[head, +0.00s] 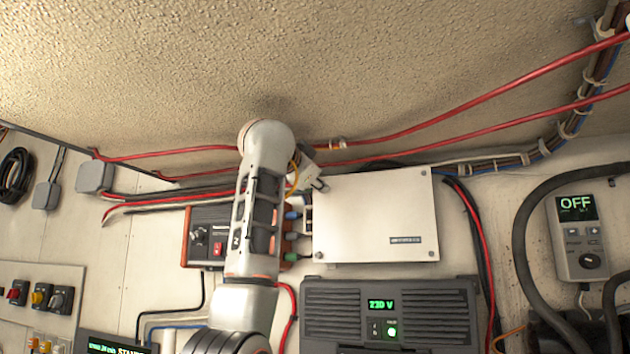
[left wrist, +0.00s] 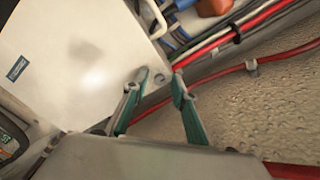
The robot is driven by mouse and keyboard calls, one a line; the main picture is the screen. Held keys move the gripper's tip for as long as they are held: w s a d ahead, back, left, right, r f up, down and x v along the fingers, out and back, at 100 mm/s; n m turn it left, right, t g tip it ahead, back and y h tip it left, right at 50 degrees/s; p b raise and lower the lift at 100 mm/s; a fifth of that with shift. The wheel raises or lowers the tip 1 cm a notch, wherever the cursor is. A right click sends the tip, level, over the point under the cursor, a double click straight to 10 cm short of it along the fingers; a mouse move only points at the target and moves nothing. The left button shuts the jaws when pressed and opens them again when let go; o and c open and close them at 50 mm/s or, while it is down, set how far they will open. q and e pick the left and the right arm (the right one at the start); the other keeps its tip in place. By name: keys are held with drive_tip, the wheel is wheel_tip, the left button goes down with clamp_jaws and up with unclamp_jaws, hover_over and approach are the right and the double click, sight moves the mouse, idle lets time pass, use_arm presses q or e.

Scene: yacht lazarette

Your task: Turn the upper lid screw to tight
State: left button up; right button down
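The white box lid (head: 375,215) is on the wall at the middle of the head view, and it fills the upper left of the left wrist view (left wrist: 60,50). My left gripper (head: 318,184) is at the lid's upper left corner in the head view and covers that corner. In the left wrist view its two teal fingers (left wrist: 160,80) are apart, with a small round screw head (left wrist: 159,79) at the lid corner seen between the tips. I cannot tell whether either finger touches it. Other lid screws show at the upper right (head: 431,173) and lower right (head: 431,254). My right gripper is not in view.
Red cables (head: 440,115) run along the textured surface above the box. A dark unit reading 230 V (head: 390,310) sits just below the lid. A switch panel (head: 207,245) and coloured connectors are at its left. A grey controller reading OFF (head: 582,235) is at right.

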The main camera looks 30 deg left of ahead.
use_arm(q)
clamp_jaws()
drive_tip(key=shift+m, duration=0.5)
drive_tip(key=m+p, duration=0.2)
drive_tip(key=m, duration=1.5)
drive_tip(key=shift+p, duration=0.3)
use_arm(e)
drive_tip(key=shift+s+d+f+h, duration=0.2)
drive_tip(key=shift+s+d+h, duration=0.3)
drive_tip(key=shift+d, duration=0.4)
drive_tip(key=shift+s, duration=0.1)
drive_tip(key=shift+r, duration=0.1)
